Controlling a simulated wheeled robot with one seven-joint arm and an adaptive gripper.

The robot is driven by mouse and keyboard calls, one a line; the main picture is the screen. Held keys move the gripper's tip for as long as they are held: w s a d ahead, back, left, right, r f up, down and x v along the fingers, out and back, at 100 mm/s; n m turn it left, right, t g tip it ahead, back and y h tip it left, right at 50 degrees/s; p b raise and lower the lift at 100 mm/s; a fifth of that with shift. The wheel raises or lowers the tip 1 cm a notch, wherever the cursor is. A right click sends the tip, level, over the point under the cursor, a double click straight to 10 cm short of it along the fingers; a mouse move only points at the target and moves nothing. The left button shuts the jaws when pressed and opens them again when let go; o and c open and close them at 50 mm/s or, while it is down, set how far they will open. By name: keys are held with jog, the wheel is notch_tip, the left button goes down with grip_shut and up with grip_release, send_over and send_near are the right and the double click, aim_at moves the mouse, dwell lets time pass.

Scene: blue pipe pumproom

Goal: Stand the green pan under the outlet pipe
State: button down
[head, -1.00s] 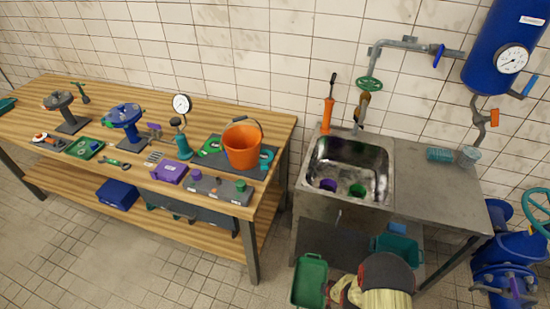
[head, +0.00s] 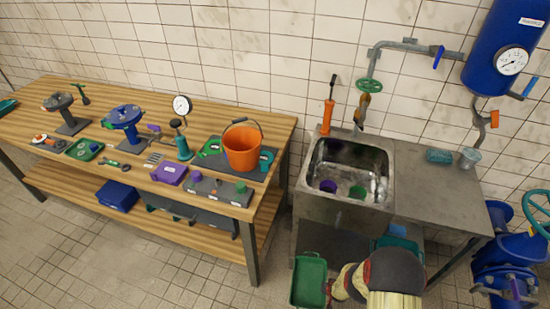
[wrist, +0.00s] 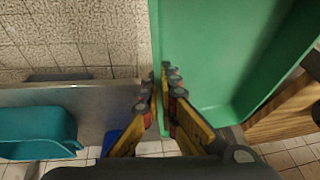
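The green pan (head: 309,286) is at the bottom of the head view, in front of the sink's left side. In the wrist view its green wall and inside (wrist: 235,60) fill the upper right. My gripper (wrist: 168,78) has one finger on each side of the pan's wall and looks shut on it. In the head view my gripper (head: 331,291) is at the pan's right side. A pipe with a green valve wheel (head: 368,85) ends above the sink. Another short pipe (head: 476,135) hangs from the blue tank. I cannot tell which is the outlet pipe.
The steel sink (head: 322,212) holds a purple and a green cup. A teal bin (head: 399,243) is under the counter; a teal bin (wrist: 35,135) also shows in the wrist view. A workbench (head: 228,107) with tools and an orange bucket (head: 242,148) stands left. Blue pump parts (head: 508,260) stand right.

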jog(key=w+a+r+n+b, duration=0.1)
jog(key=a+r, duration=0.2)
jog(key=r, duration=2.4)
jog(key=w+a+r+n+y+b, duration=0.1)
jog(key=a+r, duration=0.2)
jog(key=r, duration=2.5)
jog(key=shift+w+r, duration=0.15)
jog(key=shift+w, duration=0.1)
jog(key=shift+a, duration=0.1)
